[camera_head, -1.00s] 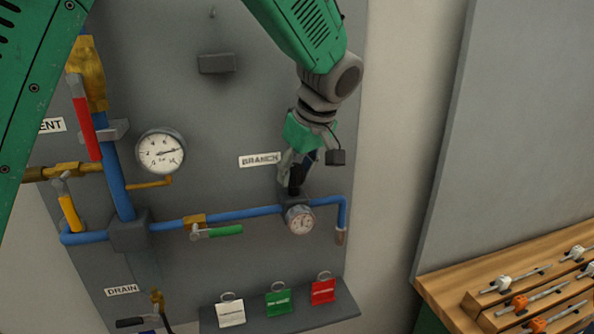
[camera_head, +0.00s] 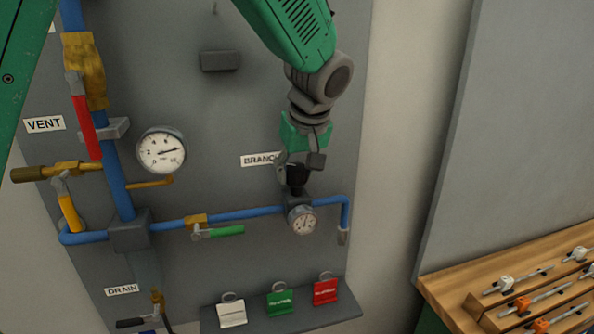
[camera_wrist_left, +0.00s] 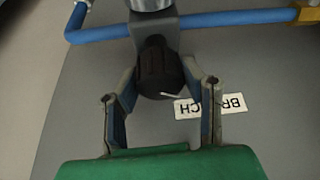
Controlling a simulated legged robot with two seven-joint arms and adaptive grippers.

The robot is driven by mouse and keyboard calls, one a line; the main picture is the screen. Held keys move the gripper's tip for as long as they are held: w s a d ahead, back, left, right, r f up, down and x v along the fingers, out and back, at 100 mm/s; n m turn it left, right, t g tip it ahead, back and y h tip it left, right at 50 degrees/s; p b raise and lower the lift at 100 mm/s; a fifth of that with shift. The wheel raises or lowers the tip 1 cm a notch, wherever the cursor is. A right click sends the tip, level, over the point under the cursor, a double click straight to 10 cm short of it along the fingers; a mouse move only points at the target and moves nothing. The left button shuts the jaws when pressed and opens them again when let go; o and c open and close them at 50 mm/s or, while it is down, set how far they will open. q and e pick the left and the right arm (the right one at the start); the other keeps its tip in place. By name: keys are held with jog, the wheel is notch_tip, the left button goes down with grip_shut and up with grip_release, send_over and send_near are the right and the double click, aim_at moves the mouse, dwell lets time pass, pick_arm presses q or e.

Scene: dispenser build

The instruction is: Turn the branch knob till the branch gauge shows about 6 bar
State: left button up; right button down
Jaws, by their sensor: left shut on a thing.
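My right gripper is not in view.
A larger gauge (camera_head: 161,151) is at the left. A green-handled valve (camera_head: 226,231) sits on the pipe left of the branch gauge. Red (camera_head: 86,128) and yellow (camera_head: 70,213) handles are further left.

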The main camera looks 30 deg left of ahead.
pick_arm(q)
jog(key=shift+m+t+h, duration=0.3)
jog(key=shift+m, duration=0.7)
jog(key=o, duration=1.1)
jog(key=shift+o, duration=0.2)
jog(key=shift+w+f, duration=0.1)
jog(key=shift+w, duration=0.05)
jog(key=shift+d+r, duration=0.15)
jog(key=shift+r, duration=0.35)
jog(key=v, duration=1)
jog(key=shift+s+r, duration=0.25)
jog(key=shift+r, duration=0.1)
